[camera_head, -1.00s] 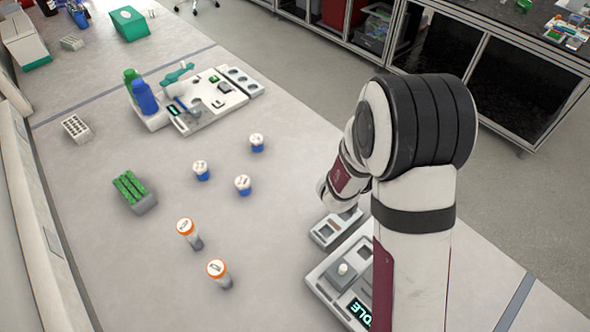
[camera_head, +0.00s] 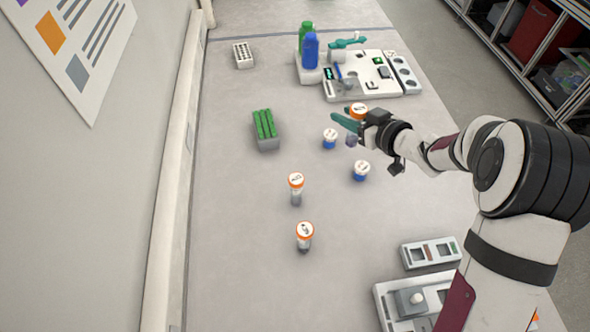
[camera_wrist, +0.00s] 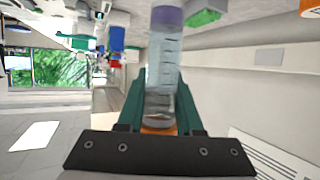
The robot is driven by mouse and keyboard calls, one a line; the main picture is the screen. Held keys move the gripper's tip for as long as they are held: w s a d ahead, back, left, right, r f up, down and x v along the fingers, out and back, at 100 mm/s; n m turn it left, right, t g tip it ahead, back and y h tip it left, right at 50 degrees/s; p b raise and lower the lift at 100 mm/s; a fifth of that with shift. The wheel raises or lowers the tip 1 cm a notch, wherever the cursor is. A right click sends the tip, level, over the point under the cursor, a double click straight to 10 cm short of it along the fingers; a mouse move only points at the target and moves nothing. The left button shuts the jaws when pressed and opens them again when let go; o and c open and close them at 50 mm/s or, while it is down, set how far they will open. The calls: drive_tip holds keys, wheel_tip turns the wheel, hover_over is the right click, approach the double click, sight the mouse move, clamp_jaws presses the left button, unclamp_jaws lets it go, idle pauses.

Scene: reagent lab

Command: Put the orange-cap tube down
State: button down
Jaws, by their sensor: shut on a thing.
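My gripper (camera_head: 349,122), with teal fingers, is shut on an orange-cap tube (camera_head: 359,109) and holds it cap up above the table. In the wrist view, which is upside down, the clear tube body (camera_wrist: 163,62) stands between the fingers (camera_wrist: 160,95), with its purplish end at the top and the orange cap at the bottom, partly hidden by my gripper. Two other orange-cap tubes stand upright on the table in the head view, one (camera_head: 296,187) behind the other (camera_head: 305,236).
White-capped blue vials (camera_head: 330,138) (camera_head: 361,171) stand close to my gripper. A grey rack with green strips (camera_head: 266,130) stands to its left. A white station (camera_head: 372,78) with blue and green bottles (camera_head: 311,50) lies behind. White devices (camera_head: 430,252) sit at front right.

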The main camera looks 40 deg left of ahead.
drive_tip(key=s+a+f+n+g, duration=0.1)
drive_tip(key=s+a+f, duration=0.1)
drive_tip(key=a+f, duration=0.2)
drive_tip(key=s+a+f+g, duration=0.1)
drive_tip(key=s+a+f, duration=0.2)
drive_tip(key=a+f, duration=0.1)
drive_tip(key=s+a+f+n+g, duration=0.1)
drive_tip(key=s+a+f, duration=0.1)
drive_tip(key=a+f, duration=0.2)
drive_tip(key=shift+s+a+f+n+y, duration=0.15)
drive_tip(key=shift+s+f+n+y, duration=0.2)
drive_tip(key=shift+f, duration=0.25)
drive_tip(key=shift+f, duration=0.15)
drive_tip(key=c, duration=0.6)
unclamp_jaws()
drive_tip(key=shift+o, duration=0.2)
